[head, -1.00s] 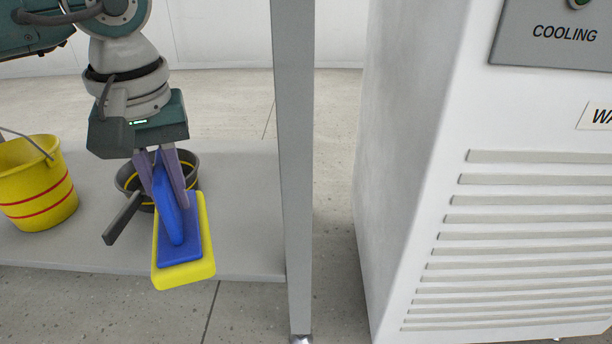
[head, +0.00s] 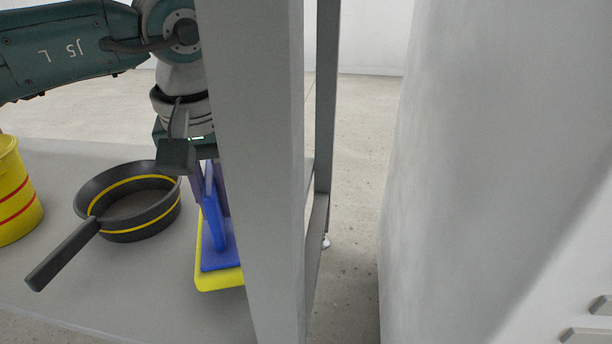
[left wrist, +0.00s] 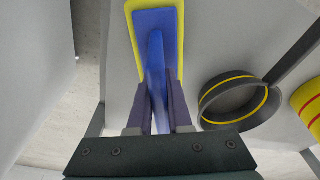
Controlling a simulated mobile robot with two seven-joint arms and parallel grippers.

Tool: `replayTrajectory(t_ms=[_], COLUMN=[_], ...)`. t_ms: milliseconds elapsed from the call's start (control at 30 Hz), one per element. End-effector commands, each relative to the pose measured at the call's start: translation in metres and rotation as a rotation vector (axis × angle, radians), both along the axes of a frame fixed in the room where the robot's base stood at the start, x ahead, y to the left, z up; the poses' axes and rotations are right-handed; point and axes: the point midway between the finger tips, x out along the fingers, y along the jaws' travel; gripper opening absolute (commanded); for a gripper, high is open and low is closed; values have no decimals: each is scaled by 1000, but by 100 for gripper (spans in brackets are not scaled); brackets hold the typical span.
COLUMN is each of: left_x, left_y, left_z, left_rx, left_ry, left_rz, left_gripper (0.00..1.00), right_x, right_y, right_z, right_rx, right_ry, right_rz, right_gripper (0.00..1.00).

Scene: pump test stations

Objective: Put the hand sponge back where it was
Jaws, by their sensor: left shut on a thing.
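The hand sponge (head: 216,255) has a blue back with an upright blue handle and a yellow pad. My left gripper (head: 208,188) is shut on its handle. In the head view a grey post hides the sponge's right part and some of the gripper. The left wrist view shows the sponge (left wrist: 154,20) beyond the fingers of my left gripper (left wrist: 156,105), over a grey shelf (left wrist: 225,40). I cannot tell whether the pad touches the shelf. My right gripper is not in view.
A dark pan with yellow stripes (head: 130,235) stands on the shelf (head: 150,290), left of the sponge, its handle pointing front left. A yellow bucket (head: 14,195) is at the far left. The grey post (head: 262,170) stands close in front. A white cabinet (head: 480,150) is at right.

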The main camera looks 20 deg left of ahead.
Motion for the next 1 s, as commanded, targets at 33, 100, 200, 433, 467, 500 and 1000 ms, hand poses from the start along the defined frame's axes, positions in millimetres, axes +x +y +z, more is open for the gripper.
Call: replayTrajectory(t_ms=[33,100,200,433,467,500,1000], left_x=[0,0,0,0,0,0,0], left_y=[0,0,-1,0,0,0,0], left_z=[-10,-23,-34,-30,-31,-32,-34], left_rx=[-1,-1,-1,-1,1,1,0], left_ry=[1,1,0,-1,-1,-1,0], left_rz=[0,0,0,0,0,0,0], left_gripper=[0,0,0,0,0,0,47], right_x=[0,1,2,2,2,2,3], right_y=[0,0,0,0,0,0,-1], right_z=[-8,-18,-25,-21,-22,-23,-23], right_rx=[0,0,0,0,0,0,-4], right_ry=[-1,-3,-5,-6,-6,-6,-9], right_rz=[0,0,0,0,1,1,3], right_gripper=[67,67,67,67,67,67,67])
